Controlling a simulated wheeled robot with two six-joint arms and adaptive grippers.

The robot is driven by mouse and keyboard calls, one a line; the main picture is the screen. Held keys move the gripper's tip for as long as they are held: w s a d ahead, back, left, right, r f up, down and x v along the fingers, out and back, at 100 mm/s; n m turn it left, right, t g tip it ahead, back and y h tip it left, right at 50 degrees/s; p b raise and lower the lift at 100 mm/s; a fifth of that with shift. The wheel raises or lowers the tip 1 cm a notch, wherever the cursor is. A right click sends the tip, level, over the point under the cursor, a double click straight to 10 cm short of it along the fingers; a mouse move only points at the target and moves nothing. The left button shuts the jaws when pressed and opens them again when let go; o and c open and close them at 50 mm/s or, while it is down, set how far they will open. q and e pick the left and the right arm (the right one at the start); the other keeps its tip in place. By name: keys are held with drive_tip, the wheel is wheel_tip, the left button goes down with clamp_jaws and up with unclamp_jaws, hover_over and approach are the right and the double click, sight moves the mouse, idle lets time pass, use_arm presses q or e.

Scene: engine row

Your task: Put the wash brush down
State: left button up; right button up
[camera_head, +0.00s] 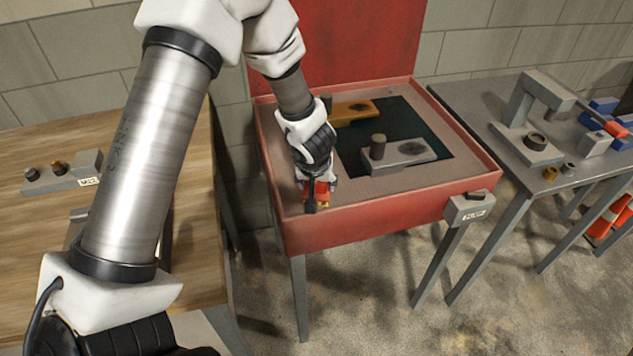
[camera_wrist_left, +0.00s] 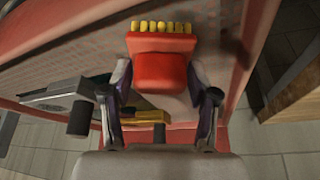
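The wash brush (camera_wrist_left: 161,70) has a red body and a row of yellow bristles. In the wrist view it sits between the two fingers of my left gripper (camera_wrist_left: 160,75), which look closed against its sides. In the head view my left gripper (camera_head: 316,180) points down over the near left corner of the red wash basin (camera_head: 390,212). The brush (camera_head: 323,194) shows below it, partly hidden by the fingers. I cannot tell whether the bristles touch the basin's ledge. My right gripper is not in view.
A grey part with a peg (camera_head: 405,153) and a yellow part (camera_head: 352,110) lie at the dark basin opening. The red lid (camera_head: 345,45) stands up behind. A wooden table (camera_head: 40,245) is left; a grey bench (camera_head: 480,97) with fixtures is right.

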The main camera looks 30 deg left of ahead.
use_arm(q)
drive_tip(key=shift+r, duration=0.15)
drive_tip(key=shift+r, duration=0.35)
drive_tip(key=p+v, duration=0.6)
drive_tip(key=v, duration=0.5)
drive_tip(key=m+g+y, duration=0.1)
drive_tip(key=m+g, duration=0.1)
approach(289, 222)
drive_tip(key=x, duration=0.4)
drive_tip(key=s+x, duration=0.1)
drive_tip(key=x, duration=0.1)
drive_tip(key=shift+d+f, duration=0.15)
drive_tip(key=shift+f, duration=0.35)
drive_tip(key=s+d+f+m+h+b, duration=0.1)
drive_tip(key=s+d+f, duration=0.1)
drive_tip(key=s+f, duration=0.3)
drive_tip(key=s+d+f+m+g+h+b, duration=0.1)
drive_tip(key=s+d+f, duration=0.1)
drive_tip(key=s+f, duration=0.3)
drive_tip(key=s+d+f+m+g+h+b, duration=0.1)
drive_tip(key=s+d+f+b, duration=0.1)
drive_tip(key=s+f, duration=0.3)
drive_tip(key=shift+s+d+f, duration=0.35)
drive_tip(key=shift+d+f, duration=0.15)
drive_tip(key=shift+d, duration=0.05)
